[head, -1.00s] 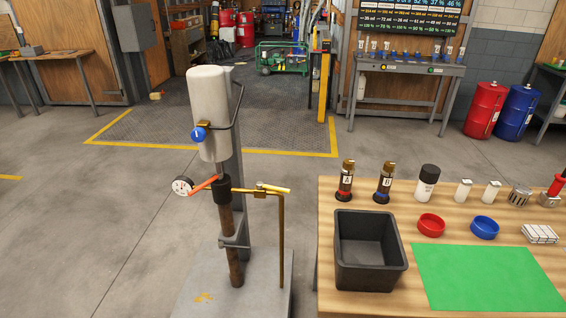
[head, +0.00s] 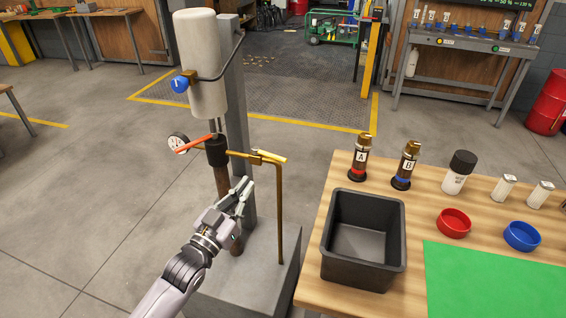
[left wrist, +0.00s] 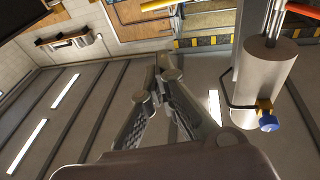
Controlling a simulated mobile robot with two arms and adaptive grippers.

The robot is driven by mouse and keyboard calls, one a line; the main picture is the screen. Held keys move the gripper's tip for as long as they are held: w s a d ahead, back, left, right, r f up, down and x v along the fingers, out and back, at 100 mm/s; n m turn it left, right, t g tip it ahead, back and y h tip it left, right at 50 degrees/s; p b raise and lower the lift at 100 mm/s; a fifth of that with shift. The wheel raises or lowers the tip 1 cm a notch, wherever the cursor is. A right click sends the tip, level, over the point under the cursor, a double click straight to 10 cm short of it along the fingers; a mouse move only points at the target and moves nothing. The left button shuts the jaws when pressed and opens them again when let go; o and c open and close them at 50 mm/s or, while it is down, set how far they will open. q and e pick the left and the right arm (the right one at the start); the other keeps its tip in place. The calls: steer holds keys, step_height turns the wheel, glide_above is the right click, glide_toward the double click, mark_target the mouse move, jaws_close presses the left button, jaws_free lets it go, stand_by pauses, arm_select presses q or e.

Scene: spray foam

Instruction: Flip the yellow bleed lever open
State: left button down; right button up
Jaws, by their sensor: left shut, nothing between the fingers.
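The yellow bleed lever (head: 269,157) lies roughly level on top of a brass pipe that turns down beside the column. My left gripper (head: 246,186) comes up from below in the head view, in front of the column and a little below and left of the lever. It is shut and empty, apart from the lever in the picture. In the left wrist view its fingers (left wrist: 160,85) point up toward the ceiling, and I do not make out the lever there. My right gripper is out of view.
The stand carries a white cylinder (head: 207,68) with a blue knob (head: 180,84), an orange-red lever (head: 194,144) and a round gauge (head: 178,143). A brass downpipe (head: 280,215) is right of my gripper. A black bin (head: 328,238) stands on the wooden table (head: 318,282).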

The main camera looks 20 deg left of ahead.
mark_target(270, 155)
arm_select(q)
steer(key=f+x, duration=0.1)
steer(key=x, duration=0.3)
steer(key=p+x, duration=0.1)
steer(key=x, duration=0.3)
steer(key=f+p+x, duration=0.1)
steer(key=x, duration=0.3)
steer(key=shift+w+f, duration=0.35)
steer(key=shift+w, duration=0.15)
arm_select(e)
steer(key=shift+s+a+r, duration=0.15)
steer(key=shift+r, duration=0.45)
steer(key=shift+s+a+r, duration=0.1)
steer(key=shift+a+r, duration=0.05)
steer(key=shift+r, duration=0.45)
